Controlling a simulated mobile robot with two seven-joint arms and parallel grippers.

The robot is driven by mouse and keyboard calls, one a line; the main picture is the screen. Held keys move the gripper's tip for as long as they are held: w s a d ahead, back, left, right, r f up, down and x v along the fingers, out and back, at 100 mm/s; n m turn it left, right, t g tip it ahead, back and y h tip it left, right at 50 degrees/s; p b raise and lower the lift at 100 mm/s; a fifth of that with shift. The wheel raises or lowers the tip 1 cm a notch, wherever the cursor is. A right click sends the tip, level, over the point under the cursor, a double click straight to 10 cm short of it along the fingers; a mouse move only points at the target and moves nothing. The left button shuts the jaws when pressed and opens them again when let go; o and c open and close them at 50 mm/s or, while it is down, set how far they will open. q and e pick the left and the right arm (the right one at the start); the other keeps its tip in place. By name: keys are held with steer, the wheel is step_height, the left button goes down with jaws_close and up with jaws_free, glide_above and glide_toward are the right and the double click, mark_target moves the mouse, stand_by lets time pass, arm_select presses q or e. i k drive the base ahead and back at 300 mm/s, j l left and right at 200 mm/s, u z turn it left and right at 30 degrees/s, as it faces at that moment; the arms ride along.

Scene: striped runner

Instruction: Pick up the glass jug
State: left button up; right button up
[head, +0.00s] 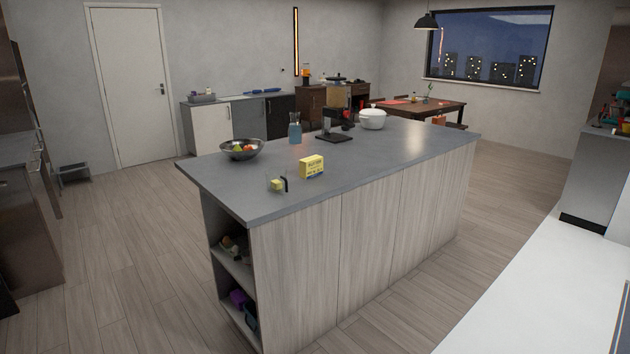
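A bluish glass jug (295,129) with a narrow neck stands upright on the grey top of the kitchen island (380,168), towards its far left part. A smaller clear glass vessel (269,183) with a dark handle-like part and something yellow in or behind it stands near the island's front left corner. It is too small to tell exactly what it is. Neither of my grippers shows in the head view, so nothing is seen touching the jug.
A bowl of fruit (241,153) is left of the jug, a yellow box (312,166) in front, a black appliance (335,128) to its right, and a white pot (372,119) farther right. Wooden floor (125,255) is clear left of the island. A white surface (540,290) fills the lower right.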

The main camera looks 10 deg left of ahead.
mark_target(276, 178)
steer(key=i+j+z, duration=0.1)
steer(key=j, duration=0.2)
steer(key=i+j+z, duration=0.15)
steer(key=j, duration=0.2)
steer(key=i+j+z, duration=0.1)
steer(key=j, duration=0.25)
steer(key=i+j+z, duration=0.15)
steer(key=j, duration=0.25)
steer(key=i+j+z, duration=0.1)
steer(key=j, duration=0.25)
steer(key=i+j, duration=0.15)
steer(key=j, duration=0.3)
steer(key=i+j, duration=0.1)
steer(key=j, duration=0.35)
steer(key=i+j+z, duration=0.1)
steer(key=j, duration=0.35)
steer(key=i+j, duration=0.15)
steer(key=j, duration=0.3)
